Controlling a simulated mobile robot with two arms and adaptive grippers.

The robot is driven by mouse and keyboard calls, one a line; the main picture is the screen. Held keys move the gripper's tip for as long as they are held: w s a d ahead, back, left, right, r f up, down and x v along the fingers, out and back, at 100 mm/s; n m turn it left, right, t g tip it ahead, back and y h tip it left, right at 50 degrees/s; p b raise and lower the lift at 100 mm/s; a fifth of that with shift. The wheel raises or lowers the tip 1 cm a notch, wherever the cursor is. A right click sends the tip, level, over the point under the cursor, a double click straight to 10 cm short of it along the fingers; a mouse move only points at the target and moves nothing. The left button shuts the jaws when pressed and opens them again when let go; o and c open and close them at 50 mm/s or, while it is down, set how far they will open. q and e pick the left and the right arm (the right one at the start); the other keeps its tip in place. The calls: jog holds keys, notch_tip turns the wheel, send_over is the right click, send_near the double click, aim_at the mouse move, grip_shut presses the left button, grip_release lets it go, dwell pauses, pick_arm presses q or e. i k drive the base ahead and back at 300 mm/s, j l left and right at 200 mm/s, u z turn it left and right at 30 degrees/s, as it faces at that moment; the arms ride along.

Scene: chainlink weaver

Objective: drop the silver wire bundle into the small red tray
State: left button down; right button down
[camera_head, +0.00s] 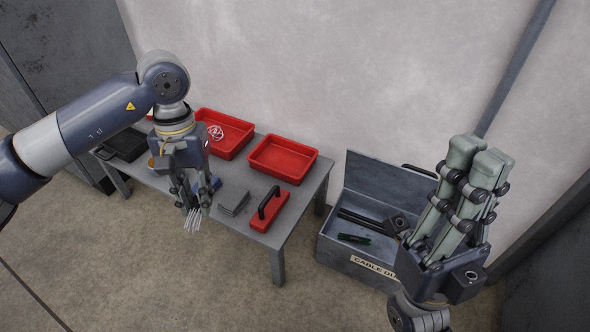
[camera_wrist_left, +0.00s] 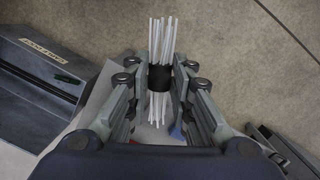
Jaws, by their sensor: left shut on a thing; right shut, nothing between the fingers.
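My left gripper (camera_head: 190,203) is shut on the silver wire bundle (camera_head: 194,221), which hangs below its fingertips in front of the table's near edge. In the left wrist view the bundle (camera_wrist_left: 160,38) is a sheaf of thin pale rods with a black band, pinched between the fingers. Two red trays stand on the table: an empty one (camera_head: 283,160) and, to its left, one (camera_head: 238,134) holding a white coil. Which is the small tray is not certain. My right gripper (camera_head: 480,160) is shut and empty, pointing up at the right.
A grey table (camera_head: 300,205) carries the trays, a red block with a black handle (camera_head: 268,209), and grey plates (camera_head: 233,199). A black tray (camera_head: 126,144) is at its left end. An open grey metal box (camera_head: 350,262) with dark tools stands right of the table.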

aim_at(286, 160)
jog(key=z, duration=0.45)
jog(key=i+j+z, duration=0.1)
jog(key=z, duration=0.35)
jog(key=j+z, duration=0.15)
jog(key=z, duration=0.3)
jog(key=i+j, duration=0.1)
jog(key=j, duration=0.65)
jog(key=i+j, duration=0.1)
jog(key=j, duration=0.6)
jog(key=z, duration=0.05)
